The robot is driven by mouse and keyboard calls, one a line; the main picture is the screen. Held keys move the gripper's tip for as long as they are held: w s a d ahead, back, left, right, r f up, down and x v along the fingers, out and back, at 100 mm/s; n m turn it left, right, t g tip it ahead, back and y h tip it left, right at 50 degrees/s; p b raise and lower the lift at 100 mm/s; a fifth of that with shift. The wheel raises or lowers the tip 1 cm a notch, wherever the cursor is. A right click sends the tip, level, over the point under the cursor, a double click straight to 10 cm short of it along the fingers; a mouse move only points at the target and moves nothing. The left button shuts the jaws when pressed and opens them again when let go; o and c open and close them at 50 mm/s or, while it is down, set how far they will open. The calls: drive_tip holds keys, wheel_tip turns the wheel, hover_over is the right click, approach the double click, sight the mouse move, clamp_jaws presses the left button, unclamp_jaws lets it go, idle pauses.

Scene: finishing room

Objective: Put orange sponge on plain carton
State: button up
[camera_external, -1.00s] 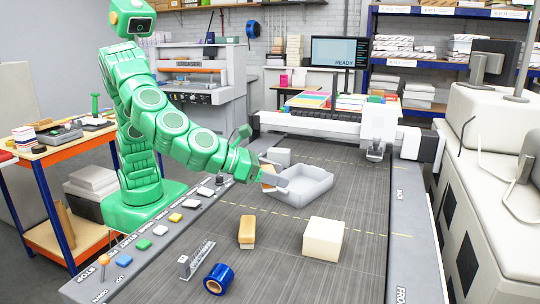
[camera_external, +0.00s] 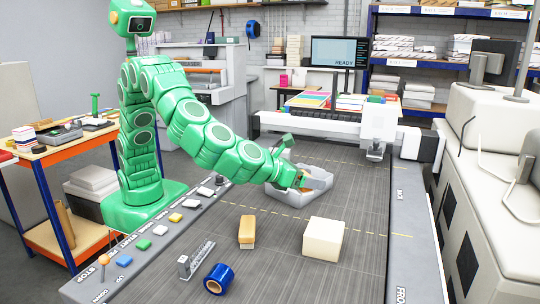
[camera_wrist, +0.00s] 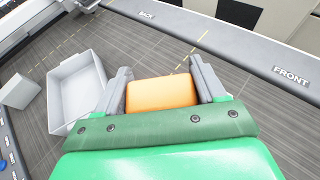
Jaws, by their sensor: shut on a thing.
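My gripper (camera_external: 306,182) is shut on the orange sponge (camera_wrist: 160,93), which sits between both fingers in the wrist view. In the external view the gripper hangs over or in front of the grey tray and hides part of it; the height is hard to judge. The plain carton (camera_external: 323,240), a cream box, stands on the dark belt to the front right of the gripper, with a bare top. It does not show in the wrist view.
The open grey tray (camera_wrist: 77,88) is left of the gripper in the wrist view, with a grey block (camera_wrist: 20,91) beside it.

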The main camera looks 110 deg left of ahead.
hover_over(330, 227)
drive_tip(key=s, duration=0.1)
wheel_tip(330, 227, down, 5)
drive_tip(key=shift+s+a+f, duration=0.1)
drive_tip(key=shift+s+f, duration=0.05)
drive_tip(key=shift+f, duration=0.05)
drive_tip(key=shift+w+f, duration=0.55)
drive_tip(key=shift+f, duration=0.15)
drive_tip(key=shift+w+f, duration=0.1)
drive_tip(key=shift+f, duration=1.5)
drive_tip(key=shift+f, duration=0.1)
drive_tip(key=o, duration=1)
